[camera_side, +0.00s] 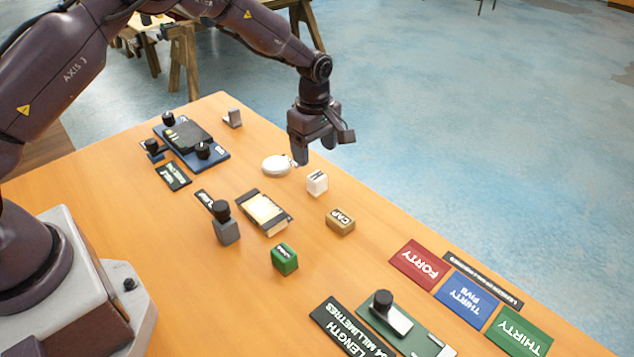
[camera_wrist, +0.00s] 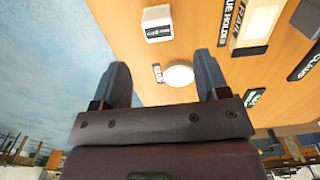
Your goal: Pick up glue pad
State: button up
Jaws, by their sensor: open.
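A round white disc (camera_side: 277,165), which looks like the glue pad, lies flat on the orange table. A small tag stands at its edge; its lettering is too small to read surely. My gripper (camera_side: 315,150) is open and empty, pointing down just right of the disc in the side view. One finger is close to the disc's right edge; whether it touches I cannot tell. In the wrist view the disc (camera_wrist: 179,75) shows between the two spread fingers, nearer the right finger.
A dark-ended tray (camera_side: 263,212) with a pale top, a green block (camera_side: 285,259) and a grey block with a black knob (camera_side: 225,229) stand nearer. Coloured number plates (camera_side: 420,264) lie right.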

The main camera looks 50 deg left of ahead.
aim_at(317, 175)
jog(key=f, duration=0.8)
jog(key=shift+d+f, duration=0.25)
jog(key=shift+d, duration=0.05)
jog(key=c, duration=1.1)
jog(key=shift+w+r, duration=0.1)
jog(key=shift+r, duration=0.05)
jog(key=shift+r, duration=0.5)
jog(key=s+r, duration=0.8)
jog(key=s, duration=0.1)
jog(key=s+r, duration=0.3)
jog(key=s, duration=0.2)
jog(key=shift+a+r, duration=0.15)
jog(key=shift+r, duration=0.25)
